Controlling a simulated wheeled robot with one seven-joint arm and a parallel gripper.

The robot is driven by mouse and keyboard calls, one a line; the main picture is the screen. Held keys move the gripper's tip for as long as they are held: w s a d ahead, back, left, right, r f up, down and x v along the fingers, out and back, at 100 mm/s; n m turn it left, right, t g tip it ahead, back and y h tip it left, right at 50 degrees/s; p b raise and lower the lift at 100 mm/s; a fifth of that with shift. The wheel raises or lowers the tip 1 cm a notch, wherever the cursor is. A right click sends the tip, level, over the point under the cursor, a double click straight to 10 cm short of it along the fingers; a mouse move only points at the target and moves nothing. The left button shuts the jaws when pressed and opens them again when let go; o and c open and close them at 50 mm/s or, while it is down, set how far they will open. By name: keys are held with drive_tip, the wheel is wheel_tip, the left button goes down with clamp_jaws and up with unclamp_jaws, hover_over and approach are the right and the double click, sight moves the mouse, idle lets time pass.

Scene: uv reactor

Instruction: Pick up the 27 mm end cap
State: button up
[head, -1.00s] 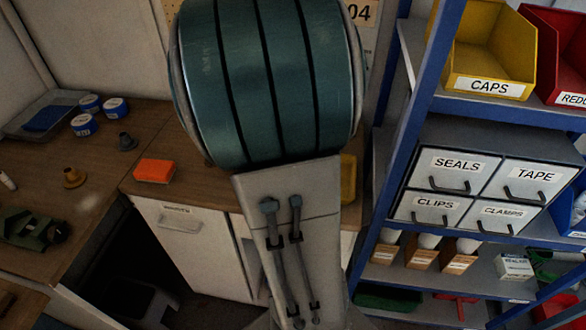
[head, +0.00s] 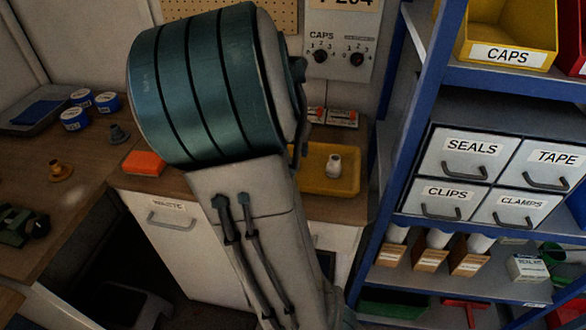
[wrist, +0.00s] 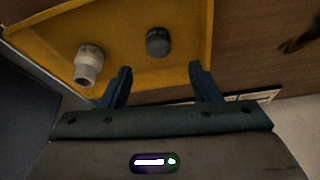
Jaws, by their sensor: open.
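The yellow tray (head: 318,178) stands on the bench behind my arm and also shows in the wrist view (wrist: 125,42). In the wrist view it holds a dark grey rounded cap (wrist: 158,42) and a white stepped fitting (wrist: 88,65); the white fitting also shows in the head view (head: 334,166). No size marking is readable, so I cannot tell which is the 27 mm end cap. My gripper (wrist: 158,72) is open and empty, its fingers over the tray's near side. The dark cap lies beyond the gap between the fingers; the white fitting is left of them. My arm hides the gripper in the head view.
A CAPS dial panel (head: 338,45) is on the wall behind the tray. A blue shelf rack (head: 412,110) with labelled drawers stands right. An orange block (head: 144,163), a grey fitting (head: 118,133) and a brass fitting (head: 60,171) sit on the left bench.

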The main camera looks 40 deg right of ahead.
drive_tip(key=x, duration=0.1)
drive_tip(key=b+x, duration=0.2)
drive_tip(key=x, duration=0.1)
drive_tip(key=shift+s+a+f, duration=0.1)
drive_tip(key=shift+s+a, duration=0.05)
drive_tip(key=shift+s, duration=0.1)
drive_tip(key=shift+w+d+f+b, duration=0.2)
drive_tip(key=shift+f+b, duration=0.15)
drive_tip(key=shift+f, duration=0.2)
drive_tip(key=c, duration=1.1)
